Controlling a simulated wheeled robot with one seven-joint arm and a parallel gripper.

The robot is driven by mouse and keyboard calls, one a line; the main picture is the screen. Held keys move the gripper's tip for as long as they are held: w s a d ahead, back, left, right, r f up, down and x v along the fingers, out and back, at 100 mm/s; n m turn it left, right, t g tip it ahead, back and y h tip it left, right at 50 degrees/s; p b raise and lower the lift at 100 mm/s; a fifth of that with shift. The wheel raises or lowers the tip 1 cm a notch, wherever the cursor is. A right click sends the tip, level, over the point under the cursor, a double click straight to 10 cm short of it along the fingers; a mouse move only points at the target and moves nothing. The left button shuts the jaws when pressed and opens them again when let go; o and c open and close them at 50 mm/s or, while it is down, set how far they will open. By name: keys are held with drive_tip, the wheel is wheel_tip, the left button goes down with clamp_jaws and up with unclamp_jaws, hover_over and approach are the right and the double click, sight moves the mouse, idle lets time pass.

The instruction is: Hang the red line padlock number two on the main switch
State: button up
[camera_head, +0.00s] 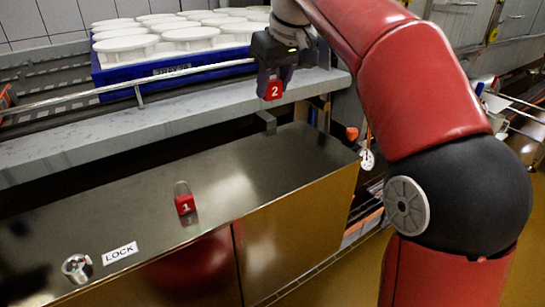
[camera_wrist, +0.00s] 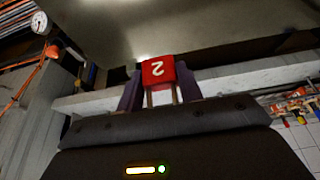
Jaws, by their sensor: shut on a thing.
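The red padlock marked 2 (camera_head: 273,90) is held in my gripper (camera_head: 276,79), which is shut on it. In the head view it hangs below the dark jaws, above the back of the metal cabinet top. In the wrist view the red body (camera_wrist: 158,70) is beyond the jaws (camera_wrist: 160,92), with its pale shackle between them. A second red padlock marked 1 (camera_head: 185,203) stands on the cabinet top, shackle up. A round metal fitting (camera_head: 76,268) is beside a white LOCK label (camera_head: 120,253); I cannot tell whether it is the main switch.
The shiny cabinet top (camera_head: 130,220) is mostly clear. Behind it is a grey conveyor edge (camera_head: 150,126) with a metal rail. A blue crate (camera_head: 165,82) of white moulds stands there. A white dial (camera_head: 367,158) is right of the cabinet.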

drive_tip(key=b, duration=0.5)
hover_over(270, 173)
drive_tip(key=s, duration=0.1)
drive_tip(key=f, duration=1)
drive_tip(key=d+f, duration=0.1)
drive_tip(key=f, duration=0.3)
drive_tip(key=shift+s+f, duration=0.2)
drive_tip(key=shift+f, duration=0.2)
drive_tip(key=shift+a+f+b, duration=0.1)
drive_tip(key=shift+f+b, duration=0.3)
drive_tip(key=shift+f, duration=2)
drive_tip(key=shift+f, duration=0.2)
drive_tip(key=o, duration=1)
drive_tip(key=shift+f+b, duration=0.1)
drive_tip(key=shift+b, duration=0.35)
